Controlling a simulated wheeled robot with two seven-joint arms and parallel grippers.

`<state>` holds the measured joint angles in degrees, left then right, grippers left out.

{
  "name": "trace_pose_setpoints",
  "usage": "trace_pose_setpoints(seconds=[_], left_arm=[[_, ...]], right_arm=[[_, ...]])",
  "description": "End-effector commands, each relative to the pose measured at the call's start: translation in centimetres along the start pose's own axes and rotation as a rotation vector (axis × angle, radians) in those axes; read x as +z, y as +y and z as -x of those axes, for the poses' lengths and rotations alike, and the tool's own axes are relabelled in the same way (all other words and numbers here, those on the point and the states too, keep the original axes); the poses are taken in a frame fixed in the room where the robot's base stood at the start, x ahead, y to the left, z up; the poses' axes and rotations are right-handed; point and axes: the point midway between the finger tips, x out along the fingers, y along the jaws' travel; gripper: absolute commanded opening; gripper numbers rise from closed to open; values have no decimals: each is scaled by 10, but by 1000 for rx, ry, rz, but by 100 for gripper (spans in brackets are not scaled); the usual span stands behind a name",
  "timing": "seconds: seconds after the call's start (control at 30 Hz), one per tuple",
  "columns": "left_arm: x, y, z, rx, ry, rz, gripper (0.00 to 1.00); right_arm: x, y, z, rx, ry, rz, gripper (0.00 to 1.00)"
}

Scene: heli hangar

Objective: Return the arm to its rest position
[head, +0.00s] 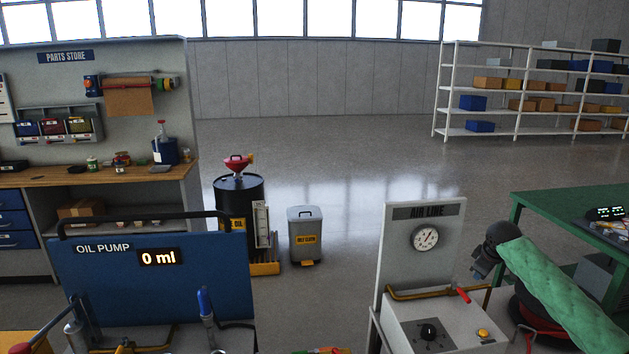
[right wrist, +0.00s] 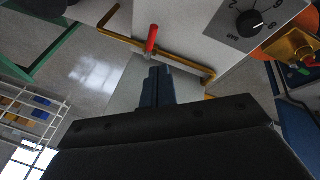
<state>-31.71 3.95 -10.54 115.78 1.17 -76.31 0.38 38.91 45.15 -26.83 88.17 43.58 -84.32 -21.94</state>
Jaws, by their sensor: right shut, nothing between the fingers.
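My right arm, in a padded green sleeve, comes in from the lower right in the head view. Its dark right gripper (head: 482,268) is beside the right edge of the grey AIR LINE panel (head: 400,240), above the yellow pipe with a red lever (head: 463,293). The right gripper also shows in the right wrist view (right wrist: 158,82), its fingers together with nothing between them. There the red lever (right wrist: 151,38) appears beyond the fingertips; I cannot tell the exact gap. My left gripper is not in view.
The AIR LINE box has a black knob (head: 429,331). A green table (head: 540,196) stands at the right, near my right arm. The blue OIL PUMP panel (head: 200,280) is at the left. A black drum (head: 238,193) and a grey bin (head: 305,232) stand behind. The floor beyond is open.

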Motion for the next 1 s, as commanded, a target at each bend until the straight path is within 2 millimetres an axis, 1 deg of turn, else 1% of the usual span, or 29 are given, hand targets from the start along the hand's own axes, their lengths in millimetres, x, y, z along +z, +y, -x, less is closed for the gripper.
trace_pose_setpoints(seconds=[0.03, 0.13, 0.2, 0.27, 0.37, 0.47, 0.5, 0.57, 0.6, 0.77, 0.8, 0.87, 1.0], left_arm=[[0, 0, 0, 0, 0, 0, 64], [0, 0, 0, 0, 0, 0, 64], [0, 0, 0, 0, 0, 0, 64], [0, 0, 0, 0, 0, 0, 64], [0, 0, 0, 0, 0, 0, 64], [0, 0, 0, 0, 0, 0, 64], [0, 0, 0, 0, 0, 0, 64], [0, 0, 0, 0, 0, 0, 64], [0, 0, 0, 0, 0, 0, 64], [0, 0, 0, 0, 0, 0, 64], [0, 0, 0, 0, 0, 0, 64], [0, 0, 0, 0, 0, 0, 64], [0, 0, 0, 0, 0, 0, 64]], right_arm=[[-11, -8, 2, 34, 21, -22, 0], [-28, -26, 3, 98, 61, -76, 0], [-38, -45, 0, 133, 90, -111, 0], [-43, -61, -3, 155, 112, -136, 0], [-48, -92, -11, 181, 145, -174, 0], [-48, -129, -22, 194, 175, -209, 0], [-46, -145, -27, 197, 184, -222, 0], [-42, -168, -34, 200, 195, -240, 0], [-38, -183, -39, 199, 201, -250, 0], [-18, -244, -58, 186, 209, -281, 0], [-13, -258, -62, 181, 209, -287, 0], [-2, -281, -68, 171, 203, -295, 0], [25, -333, -83, 139, 183, -318, 0]])
